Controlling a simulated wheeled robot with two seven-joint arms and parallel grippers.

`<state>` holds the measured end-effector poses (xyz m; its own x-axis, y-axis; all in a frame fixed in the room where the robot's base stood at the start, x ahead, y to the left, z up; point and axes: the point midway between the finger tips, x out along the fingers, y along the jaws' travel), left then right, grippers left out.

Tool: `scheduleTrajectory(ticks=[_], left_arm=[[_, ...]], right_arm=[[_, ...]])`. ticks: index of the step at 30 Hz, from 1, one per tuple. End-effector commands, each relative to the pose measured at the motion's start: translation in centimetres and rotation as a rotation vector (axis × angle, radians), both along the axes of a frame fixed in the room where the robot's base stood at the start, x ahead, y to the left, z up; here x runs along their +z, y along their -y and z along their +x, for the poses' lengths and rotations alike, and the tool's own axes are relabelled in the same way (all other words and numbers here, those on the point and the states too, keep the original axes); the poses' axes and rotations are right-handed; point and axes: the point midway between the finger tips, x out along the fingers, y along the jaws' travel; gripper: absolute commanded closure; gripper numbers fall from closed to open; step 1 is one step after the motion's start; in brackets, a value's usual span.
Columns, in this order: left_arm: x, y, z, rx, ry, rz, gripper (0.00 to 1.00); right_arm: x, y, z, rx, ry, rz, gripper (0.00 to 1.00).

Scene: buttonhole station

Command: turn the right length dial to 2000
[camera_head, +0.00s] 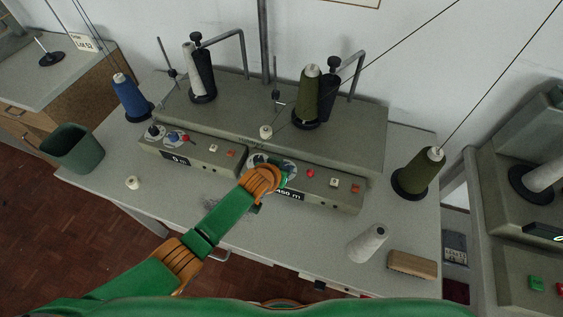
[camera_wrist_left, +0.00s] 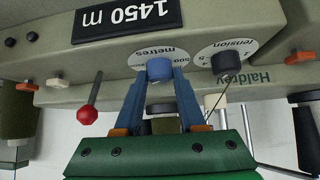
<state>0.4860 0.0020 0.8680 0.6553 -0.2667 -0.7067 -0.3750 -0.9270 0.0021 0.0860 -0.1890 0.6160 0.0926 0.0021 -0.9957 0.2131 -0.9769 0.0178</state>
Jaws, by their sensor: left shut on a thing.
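The right length dial, marked metres, is a blue knob (camera_wrist_left: 160,69) on a white round plate (camera_wrist_left: 183,57) on the right unit's front panel. The wrist view shows it upside down. My left gripper (camera_head: 283,180) is at this dial, its blue fingers shut on the knob from both sides. The right display (camera_wrist_left: 127,18) reads 1450 m; in the head view my arm hides its first digit. In the head view the knob is hidden behind my wrist. My right gripper is not in view.
The tension dial (camera_wrist_left: 226,61) sits close beside the gripped knob. A red-ended lever (camera_wrist_left: 87,114) sticks out on the other side. The left unit has its own display (camera_head: 175,159). A white cone (camera_head: 367,243) and a brush (camera_head: 412,264) lie on the table at right.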

Motion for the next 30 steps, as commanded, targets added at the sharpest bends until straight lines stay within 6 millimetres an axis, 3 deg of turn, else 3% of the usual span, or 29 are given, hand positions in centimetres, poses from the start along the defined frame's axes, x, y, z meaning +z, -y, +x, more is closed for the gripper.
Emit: scheduleTrajectory(ticks=[21, 22, 24, 30], left_arm=[[0.0, 0.06, 0.02, 0.07, 0.002, 0.002, 1.0], [0.01, 0.06, 0.03, 0.07, 0.002, 0.002, 0.53], [0.01, 0.06, 0.03, 0.07, 0.002, 0.002, 0.34], [0.0, 0.05, 0.02, 0.07, 0.002, 0.002, 0.31]], right_arm=[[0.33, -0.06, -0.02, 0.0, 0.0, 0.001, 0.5], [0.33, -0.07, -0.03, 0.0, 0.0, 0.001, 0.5], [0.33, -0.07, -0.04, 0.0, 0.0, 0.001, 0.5], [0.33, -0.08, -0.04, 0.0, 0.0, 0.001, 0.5]])
